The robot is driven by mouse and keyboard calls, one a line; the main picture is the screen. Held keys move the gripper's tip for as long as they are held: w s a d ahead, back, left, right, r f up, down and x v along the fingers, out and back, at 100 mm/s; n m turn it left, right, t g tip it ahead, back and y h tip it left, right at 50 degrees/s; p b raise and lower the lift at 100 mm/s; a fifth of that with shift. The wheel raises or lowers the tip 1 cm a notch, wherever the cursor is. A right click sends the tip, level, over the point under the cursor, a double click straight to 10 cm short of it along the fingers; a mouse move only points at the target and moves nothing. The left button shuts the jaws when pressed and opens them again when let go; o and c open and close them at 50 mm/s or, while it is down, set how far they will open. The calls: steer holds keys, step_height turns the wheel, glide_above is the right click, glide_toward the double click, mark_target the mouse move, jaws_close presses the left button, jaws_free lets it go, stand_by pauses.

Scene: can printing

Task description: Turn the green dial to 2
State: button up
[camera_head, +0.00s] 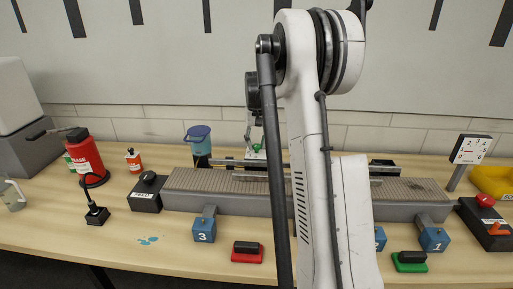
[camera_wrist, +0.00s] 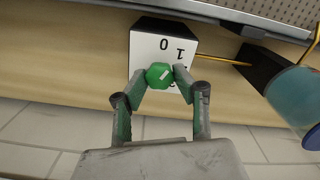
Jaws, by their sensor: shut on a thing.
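The green dial (camera_wrist: 159,75) sits on a white-faced box (camera_wrist: 146,48) in the wrist view. My gripper (camera_wrist: 159,80) has one finger on each side of the dial and is shut on it. A short white mark on the dial slants up and right, roughly toward the 1. The digits 0 and 1 show on the white face; another mark lower right is partly hidden by a finger. In the head view my arm hides much of the middle, and a small green spot shows beside it, too small to identify surely.
A conveyor (camera_head: 185,188) runs along the table. Blue blocks marked 3 (camera_head: 204,231) and 1 (camera_head: 434,239) stand before it. A red bottle (camera_head: 86,158) stands left. In the wrist view, a blue container (camera_wrist: 297,100) and a dark block (camera_wrist: 264,68) lie right of the dial box.

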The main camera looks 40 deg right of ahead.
mark_target(257, 145)
steer(key=m+b, duration=0.2)
steer(key=m, duration=0.4)
steer(key=shift+m, duration=0.3)
steer(key=m+b, duration=0.1)
steer(key=m, duration=0.4)
steer(key=shift+m+b, duration=0.3)
steer(key=shift+m, duration=0.1)
steer(key=o, duration=1.1)
steer(key=shift+o, duration=0.2)
step_height(257, 145, up, 12)
